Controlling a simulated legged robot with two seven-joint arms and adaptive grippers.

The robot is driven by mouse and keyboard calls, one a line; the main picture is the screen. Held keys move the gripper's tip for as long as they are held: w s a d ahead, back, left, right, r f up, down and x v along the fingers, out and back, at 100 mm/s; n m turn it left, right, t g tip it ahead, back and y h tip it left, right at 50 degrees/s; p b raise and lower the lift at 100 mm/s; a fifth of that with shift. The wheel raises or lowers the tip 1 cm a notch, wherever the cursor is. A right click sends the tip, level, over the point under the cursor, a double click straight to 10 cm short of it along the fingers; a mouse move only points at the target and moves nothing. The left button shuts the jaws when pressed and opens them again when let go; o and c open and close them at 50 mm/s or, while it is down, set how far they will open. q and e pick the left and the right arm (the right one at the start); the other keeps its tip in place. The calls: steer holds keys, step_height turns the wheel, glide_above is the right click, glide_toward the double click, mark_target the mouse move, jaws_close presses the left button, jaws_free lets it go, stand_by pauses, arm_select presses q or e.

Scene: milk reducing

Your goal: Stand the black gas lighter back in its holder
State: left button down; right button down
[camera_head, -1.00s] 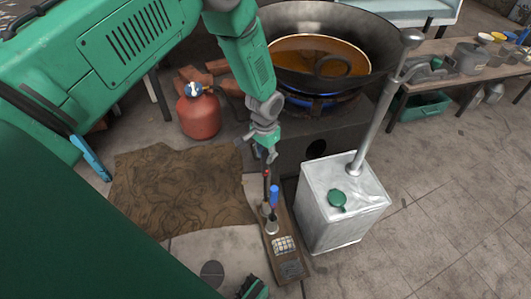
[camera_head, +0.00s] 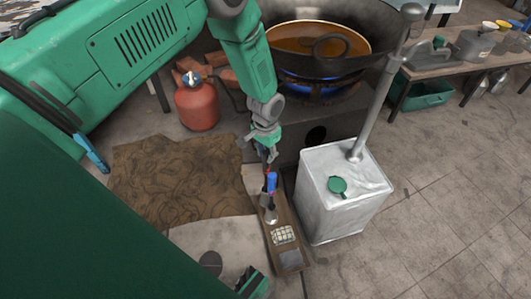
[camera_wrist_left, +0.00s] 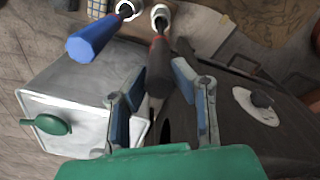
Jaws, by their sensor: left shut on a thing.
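The black gas lighter (camera_wrist_left: 159,72) has a dark handle with some red on it. In the left wrist view its far end meets a white-rimmed cup holder (camera_wrist_left: 160,14); whether it is fully seated is hard to tell. My left gripper (camera_wrist_left: 161,84) has its fingers on either side of the handle and is shut on it. In the head view this gripper (camera_head: 266,153) is above the wooden board (camera_head: 276,219), and the lighter is mostly hidden. A blue-handled tool (camera_wrist_left: 92,38) stands in the neighbouring cup, also seen in the head view (camera_head: 271,183).
A metal canister (camera_head: 338,213) with a green cap stands close to the right of the board. A wok (camera_head: 348,75) sits over a lit burner behind. A red gas bottle (camera_head: 197,108) and a brown cloth (camera_head: 170,180) are to the left.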

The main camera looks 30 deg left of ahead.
arm_select(q)
steer(key=c, duration=1.5)
jaws_free()
steer(key=shift+a, duration=0.2)
steer(key=shift+o, duration=1.2)
steer(key=shift+a+f, duration=0.15)
steer(key=shift+r, duration=0.25)
step_height(320, 180, up, 10)
steer(key=shift+r, duration=0.7)
